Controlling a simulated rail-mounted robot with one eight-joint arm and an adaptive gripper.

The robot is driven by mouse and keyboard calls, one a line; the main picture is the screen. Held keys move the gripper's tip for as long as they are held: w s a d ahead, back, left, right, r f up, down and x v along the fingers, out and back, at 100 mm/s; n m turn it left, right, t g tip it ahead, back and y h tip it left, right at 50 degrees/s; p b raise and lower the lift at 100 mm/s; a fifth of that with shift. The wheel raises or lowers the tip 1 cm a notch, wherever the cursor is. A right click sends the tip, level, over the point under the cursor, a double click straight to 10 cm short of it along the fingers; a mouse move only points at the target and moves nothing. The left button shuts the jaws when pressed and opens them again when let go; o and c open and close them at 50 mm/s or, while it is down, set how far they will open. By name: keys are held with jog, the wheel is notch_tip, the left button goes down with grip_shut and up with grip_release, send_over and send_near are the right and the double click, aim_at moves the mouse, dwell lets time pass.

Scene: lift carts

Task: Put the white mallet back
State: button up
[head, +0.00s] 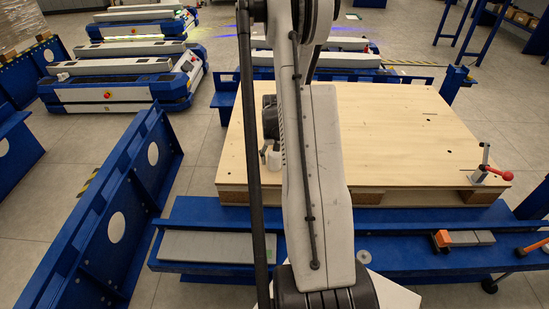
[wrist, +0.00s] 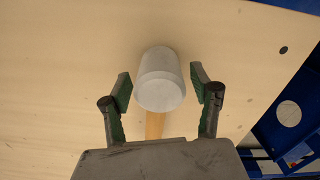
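The white mallet (wrist: 161,80) is in the middle of the wrist view, over the wooden board. Its pale round head faces the camera and a wooden handle (wrist: 155,125) runs down behind my gripper's body. In the head view a small white piece of it (head: 274,160) shows near the board's left side, beside my arm. My gripper (wrist: 160,88) is open, with one green-padded finger on each side of the mallet head. Gaps show between the head and both fingers. My arm hides much of the gripper in the head view.
The wooden board (head: 390,130) lies on a blue frame (head: 410,262). A red-handled clamp (head: 490,172) stands at its right edge. An orange and grey tool (head: 460,239) and an orange-handled tool (head: 533,246) lie on the front beam. Lift carts (head: 125,80) stand at the back left.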

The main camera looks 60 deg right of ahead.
notch_tip(320, 180, up, 12)
jog(key=p, duration=0.4)
jog(key=shift+r, duration=0.2)
jog(key=w+a+r+n+t+h, duration=0.1)
jog(key=w+a+r+n, duration=0.15)
jog(key=a+r, duration=0.75)
jog(key=w+a+r+n+t, duration=0.15)
jog(key=w+a+r, duration=0.25)
jog(key=a+r, duration=0.65)
jog(key=s+a+r+n+t, duration=0.1)
jog(key=s+a, duration=0.3)
jog(key=a, duration=0.5)
jog(key=s+a+r+n+t, duration=0.1)
jog(key=s+a, duration=0.3)
jog(key=a, duration=0.5)
jog(key=s+a+r+n+t+y, duration=0.1)
jog(key=s+a, duration=0.3)
jog(key=a, duration=0.5)
jog(key=shift+a+r+n+t, duration=0.35)
jog(key=shift+r+n+t, duration=0.1)
jog(key=shift+n+t, duration=0.4)
jog(key=shift+r, duration=0.1)
